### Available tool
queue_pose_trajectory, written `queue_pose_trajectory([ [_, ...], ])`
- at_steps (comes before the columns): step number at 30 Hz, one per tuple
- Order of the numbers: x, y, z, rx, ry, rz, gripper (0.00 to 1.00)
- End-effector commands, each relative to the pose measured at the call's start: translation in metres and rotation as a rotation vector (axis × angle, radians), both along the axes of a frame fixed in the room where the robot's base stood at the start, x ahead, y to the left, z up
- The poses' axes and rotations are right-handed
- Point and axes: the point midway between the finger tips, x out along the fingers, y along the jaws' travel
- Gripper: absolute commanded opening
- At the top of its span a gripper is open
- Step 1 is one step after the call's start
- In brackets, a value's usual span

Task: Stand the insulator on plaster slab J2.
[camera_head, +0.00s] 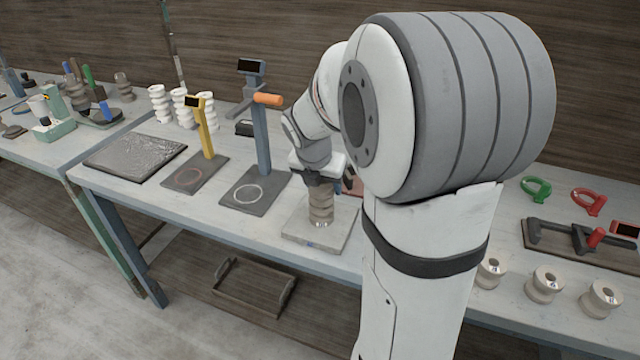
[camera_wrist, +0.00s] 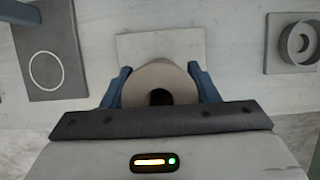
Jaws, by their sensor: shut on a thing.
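The insulator (camera_head: 320,207) is a ribbed, grey-brown ceramic piece, upright in my gripper (camera_head: 320,180). In the wrist view, its round top with a dark central hole (camera_wrist: 160,80) lies between the two blue fingers of my gripper (camera_wrist: 160,86), which is shut on it. A pale plaster slab (camera_head: 298,233) is directly under the insulator. The slab also shows behind it in the wrist view (camera_wrist: 130,45). The insulator's foot is over the slab, but I cannot tell whether it touches. A small blue mark on the slab's front edge is too small to read.
Left of the slab are a dark plate with a white circle (camera_head: 238,204) and a blue post, then a yellow-post stand (camera_head: 203,132) and a dark board (camera_head: 115,160). White insulators (camera_head: 160,103) stand behind. Small cream insulators (camera_head: 546,285) stand at the right front.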

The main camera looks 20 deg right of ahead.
Motion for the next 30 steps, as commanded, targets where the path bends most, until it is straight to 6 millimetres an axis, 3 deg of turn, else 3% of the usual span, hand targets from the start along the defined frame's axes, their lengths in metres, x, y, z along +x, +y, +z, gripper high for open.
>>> queue_pose_trajectory([
  [8,0.001,0.0,0.0,0.0,-0.003,0.001,0.12],
  [9,0.0,0.0,-0.002,0.0,0.0,0.0,0.55],
  [17,0.0,0.001,-0.001,0.0,-0.001,0.0,0.76],
  [25,0.0,0.001,0.001,0.0,-0.001,0.0,0.76],
  [30,-0.004,0.006,0.021,0.0,-0.005,0.002,0.76],
])
